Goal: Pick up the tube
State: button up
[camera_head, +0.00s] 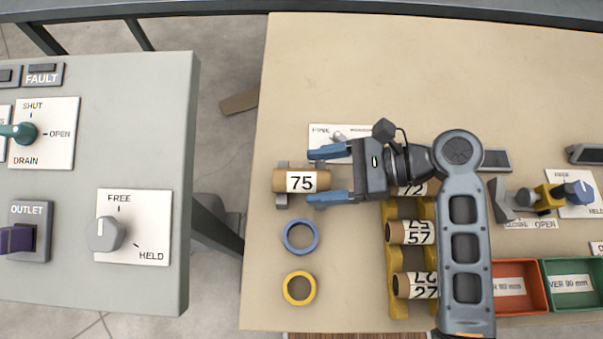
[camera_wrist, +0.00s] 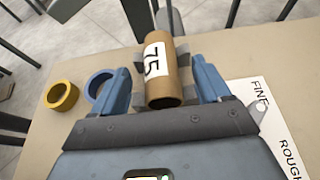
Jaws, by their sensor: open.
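A brown cardboard tube (camera_head: 320,179) with a white "75" label lies on a small grey holder (camera_head: 282,200) near the table's left edge. My gripper (camera_head: 330,176) reaches in from the right, its two blue fingers apart, one on each side of the tube in the head view. In the wrist view the tube (camera_wrist: 166,85) lies between the open fingers (camera_wrist: 167,85), with its open end toward the palm. A gap shows on either side, and I see no finger pressing on it.
A blue ring (camera_head: 288,246) and a yellow ring (camera_head: 289,297) lie below the tube. A yellow rack (camera_head: 393,268) holds several labelled tubes under my arm. Red (camera_head: 545,307) and green bins (camera_head: 548,274) are at right. A grey control panel (camera_head: 150,85) stands left, across a gap.

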jog(key=shift+x, duration=0.85)
jog(key=c, duration=1.1)
